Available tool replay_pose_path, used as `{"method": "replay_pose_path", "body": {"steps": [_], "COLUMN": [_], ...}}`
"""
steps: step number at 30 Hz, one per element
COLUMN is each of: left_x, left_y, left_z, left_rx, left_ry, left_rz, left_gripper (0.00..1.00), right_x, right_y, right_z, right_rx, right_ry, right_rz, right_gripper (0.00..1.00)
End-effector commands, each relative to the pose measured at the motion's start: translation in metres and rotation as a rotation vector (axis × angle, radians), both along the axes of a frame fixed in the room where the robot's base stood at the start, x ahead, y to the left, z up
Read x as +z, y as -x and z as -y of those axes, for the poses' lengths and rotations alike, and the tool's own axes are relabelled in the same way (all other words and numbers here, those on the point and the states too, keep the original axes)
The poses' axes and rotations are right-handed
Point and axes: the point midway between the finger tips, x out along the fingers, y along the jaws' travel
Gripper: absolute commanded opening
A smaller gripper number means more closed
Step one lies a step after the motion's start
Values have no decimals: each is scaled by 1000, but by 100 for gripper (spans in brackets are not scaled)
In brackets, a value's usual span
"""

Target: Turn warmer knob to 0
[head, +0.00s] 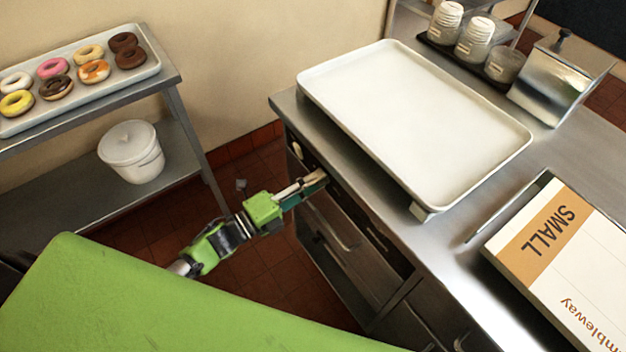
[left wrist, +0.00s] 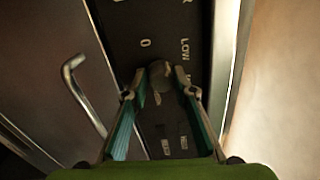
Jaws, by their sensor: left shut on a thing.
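The warmer knob (left wrist: 160,74) is a dark round knob on a black panel (left wrist: 135,18) in the left wrist view. A "0" is printed above and left of it, and "LOW" to its upper right. Which mark the knob points at is not clear. My left gripper (left wrist: 158,84) has its two fingers on either side of the knob, shut on it. In the head view my left gripper (head: 318,180) reaches the front of the steel counter, below the white tray, and hides the knob. My right gripper is in neither view.
The steel counter (head: 440,245) holds a large white tray (head: 415,120), a "SMALL" box (head: 565,255) and cup stacks (head: 474,40). A metal handle (left wrist: 82,95) stands left of the panel. A shelf at left bears a donut tray (head: 78,98) and a white bucket (head: 131,155).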

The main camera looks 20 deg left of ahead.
Motion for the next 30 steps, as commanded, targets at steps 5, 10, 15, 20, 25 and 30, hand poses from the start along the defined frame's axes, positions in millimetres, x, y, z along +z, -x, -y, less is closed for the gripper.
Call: {"method": "replay_pose_path", "body": {"steps": [5,10,15,20,25,30], "left_x": [5,6,7,7,7,7], "left_y": [-1,-1,-2,-2,-2,-3], "left_z": [1,1,1,0,0,-1], "left_rx": [-2,-1,-1,-1,-1,-1], "left_ry": [136,263,387,487,572,629], "left_rz": [-96,-193,-289,-367,-432,-475], "left_gripper": [4,4,4,4,4,4], "right_x": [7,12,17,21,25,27], "right_y": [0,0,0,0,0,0], "right_z": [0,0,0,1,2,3], "right_rx": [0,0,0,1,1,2], "right_ry": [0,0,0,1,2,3], "right_rz": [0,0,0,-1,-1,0], "right_gripper": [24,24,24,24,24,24]}}
